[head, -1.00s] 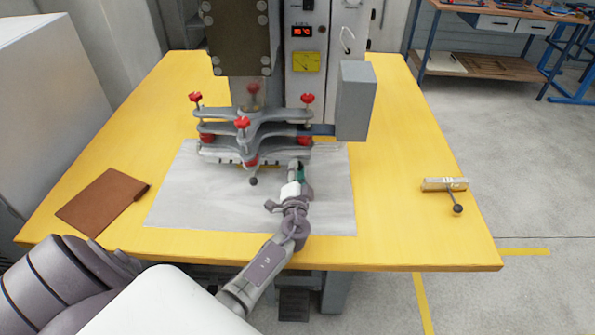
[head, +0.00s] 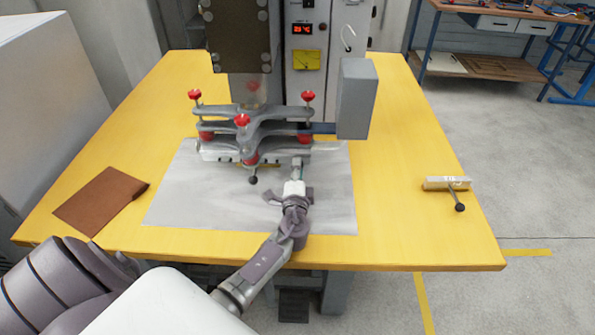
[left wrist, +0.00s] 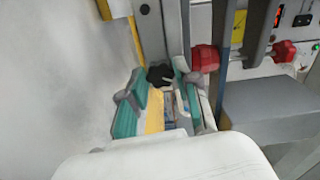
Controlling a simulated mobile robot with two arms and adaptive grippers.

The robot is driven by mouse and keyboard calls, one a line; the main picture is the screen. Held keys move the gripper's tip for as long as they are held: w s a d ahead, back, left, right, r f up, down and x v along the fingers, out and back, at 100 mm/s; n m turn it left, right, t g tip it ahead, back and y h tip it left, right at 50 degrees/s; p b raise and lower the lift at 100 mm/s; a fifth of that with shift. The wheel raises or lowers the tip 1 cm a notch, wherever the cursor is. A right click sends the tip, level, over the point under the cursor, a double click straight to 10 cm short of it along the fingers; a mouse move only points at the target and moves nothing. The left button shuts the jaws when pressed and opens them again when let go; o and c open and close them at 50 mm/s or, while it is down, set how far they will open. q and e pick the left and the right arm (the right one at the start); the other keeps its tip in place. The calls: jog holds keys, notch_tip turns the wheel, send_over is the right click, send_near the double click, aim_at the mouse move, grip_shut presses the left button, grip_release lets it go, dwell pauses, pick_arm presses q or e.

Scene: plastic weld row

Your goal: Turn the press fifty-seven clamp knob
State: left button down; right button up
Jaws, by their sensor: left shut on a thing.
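The press (head: 305,75) stands at the back of the yellow table, with grey three-armed plates (head: 250,127) carrying red knobs (head: 242,120). My left gripper (head: 297,165) reaches in low at the front right of the plates. A red knob (left wrist: 205,58) is just right of the fingers. My right gripper is out of view.
A grey box (head: 356,98) juts from the press's right side. A black ball-ended lever (head: 253,180) hangs below the plates. A brown folder (head: 100,200) lies at left, a small block with a lever (head: 446,184) at right. The grey mat (head: 205,205) is mostly bare.

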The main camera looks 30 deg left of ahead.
pick_arm(q)
jog(key=m, duration=0.3)
jog(key=shift+m, duration=0.4)
jog(key=m, duration=0.3)
jog(key=shift+m+p, duration=0.3)
jog(key=shift+p, duration=0.1)
jog(key=m+p, duration=0.1)
jog(key=m, duration=0.2)
jog(key=shift+m, duration=0.4)
jog(key=m+p, duration=0.1)
jog(key=m, duration=0.2)
jog(key=shift+r+m, duration=0.1)
jog(key=shift+m, duration=0.2)
jog(key=m+p, duration=0.2)
jog(key=m, duration=0.2)
jog(key=shift+d+m+p, duration=0.1)
jog(key=shift+m+p, duration=0.2)
jog(key=m+p, duration=0.1)
jog(key=m, duration=0.2)
jog(key=shift+m+p, duration=0.3)
jog(key=shift+p, duration=0.1)
jog(key=m+p, duration=0.1)
jog(key=m, duration=0.2)
jog(key=shift+p, duration=0.35)
jog(key=shift+f+m+p, duration=0.2)
jog(key=shift+m+p, duration=0.55)
jog(key=shift+m, duration=1.25)
